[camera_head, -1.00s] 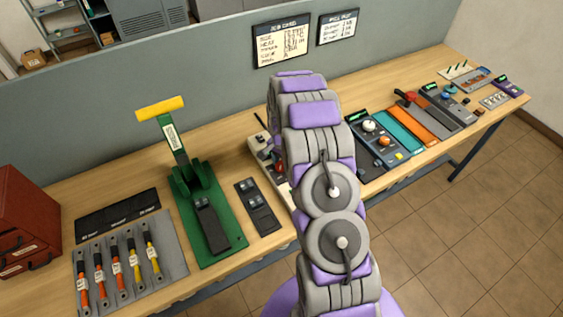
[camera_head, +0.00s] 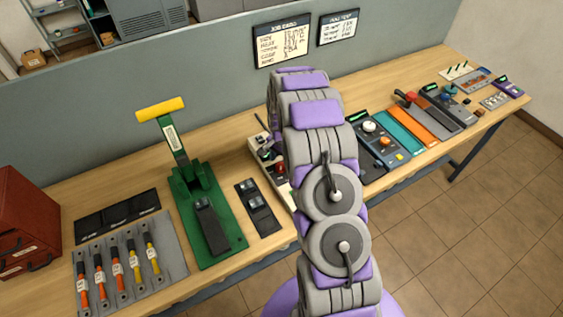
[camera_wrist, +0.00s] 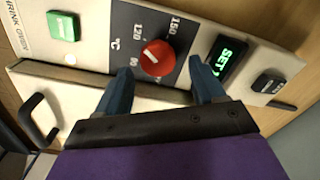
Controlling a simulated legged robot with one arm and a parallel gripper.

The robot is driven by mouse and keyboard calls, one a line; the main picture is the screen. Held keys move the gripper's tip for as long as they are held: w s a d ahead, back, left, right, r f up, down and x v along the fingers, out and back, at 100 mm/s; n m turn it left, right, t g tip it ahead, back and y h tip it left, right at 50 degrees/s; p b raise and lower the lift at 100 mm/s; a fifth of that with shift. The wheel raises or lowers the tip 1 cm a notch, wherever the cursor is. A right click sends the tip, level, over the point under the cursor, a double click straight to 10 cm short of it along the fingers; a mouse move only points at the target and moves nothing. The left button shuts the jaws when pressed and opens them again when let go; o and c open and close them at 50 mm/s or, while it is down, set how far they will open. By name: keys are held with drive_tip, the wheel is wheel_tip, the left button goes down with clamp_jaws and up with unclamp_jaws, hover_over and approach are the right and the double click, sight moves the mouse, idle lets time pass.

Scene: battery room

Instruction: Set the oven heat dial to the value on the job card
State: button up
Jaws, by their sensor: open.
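The red heat dial (camera_wrist: 157,59) is on the dark, °C-marked panel of the shrink oven (camera_wrist: 85,55) in the wrist view. Numbers 90, 120 and 150 show around it. Its white mark points up and left; the exact value cannot be told. My gripper (camera_wrist: 160,67) is open, its two blue fingers on either side of the dial's lower part. I cannot tell whether they touch it. In the head view the oven (camera_head: 257,145) is mostly hidden behind my arm. The job card (camera_head: 281,42) hangs on the grey partition, its text too blurred to read.
Beside the dial are a lit green display (camera_wrist: 228,57) reading "SET", a green button (camera_wrist: 63,26), a dark switch (camera_wrist: 268,82) and a black handle (camera_wrist: 41,115). A green lever press (camera_head: 205,205) stands left of my arm; a dial panel (camera_head: 378,140) lies to the right.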

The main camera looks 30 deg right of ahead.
sight(282, 164)
wheel_tip(282, 164, up, 15)
drive_tip(key=shift+r+p, duration=0.2)
drive_tip(key=shift+p, duration=0.1)
idle(0.5)
